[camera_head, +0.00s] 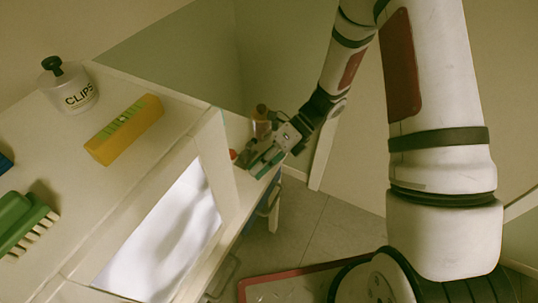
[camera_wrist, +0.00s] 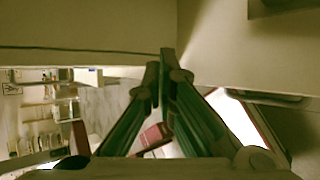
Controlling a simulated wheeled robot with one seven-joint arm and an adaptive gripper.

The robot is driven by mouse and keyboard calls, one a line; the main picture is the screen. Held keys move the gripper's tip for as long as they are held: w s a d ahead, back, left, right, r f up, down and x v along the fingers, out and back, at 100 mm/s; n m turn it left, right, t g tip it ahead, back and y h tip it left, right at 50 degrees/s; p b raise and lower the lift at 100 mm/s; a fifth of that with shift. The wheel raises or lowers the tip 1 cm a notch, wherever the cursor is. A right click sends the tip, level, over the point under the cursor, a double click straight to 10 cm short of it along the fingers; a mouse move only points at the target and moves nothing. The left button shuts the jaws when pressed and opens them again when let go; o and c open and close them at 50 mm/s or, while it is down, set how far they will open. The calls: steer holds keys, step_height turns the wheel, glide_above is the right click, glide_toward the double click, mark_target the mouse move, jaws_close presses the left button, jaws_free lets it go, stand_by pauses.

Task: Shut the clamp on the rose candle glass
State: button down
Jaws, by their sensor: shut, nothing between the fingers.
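My gripper (camera_head: 262,163) is at the far end of the counter in the head view, low beside a small brown bottle-like object (camera_head: 261,112). In the wrist view its two green-sided fingers (camera_wrist: 166,72) meet at the tips, with nothing held between them. A small red thing (camera_head: 233,154) shows just left of my gripper in the head view. I cannot make out a rose candle glass for certain in either view; my gripper hides part of that end.
A jar marked CLIPS (camera_head: 75,92), a yellow box (camera_head: 124,129) and a green brush (camera_head: 22,226) stand on the white counter (camera_head: 60,155). A red-edged panel (camera_head: 300,285) lies below. In the wrist view, a red block (camera_wrist: 152,136) shows between the fingers.

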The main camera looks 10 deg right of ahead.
mark_target(235, 155)
steer(key=x, duration=0.3)
steer(key=shift+s+a+f, duration=0.15)
steer(key=shift+s+a, duration=0.1)
steer(key=w, duration=0.1)
steer(key=w+a+r, duration=0.1)
steer(key=shift+w+r+p, duration=0.1)
steer(key=shift+w+p, duration=0.3)
steer(key=shift+w+a+r, duration=0.1)
steer(key=shift+w+r, duration=0.1)
steer(key=shift+w, duration=0.25)
steer(key=shift+w+r+b, duration=0.15)
steer(key=shift+w+b, duration=0.05)
steer(key=shift+b, duration=0.3)
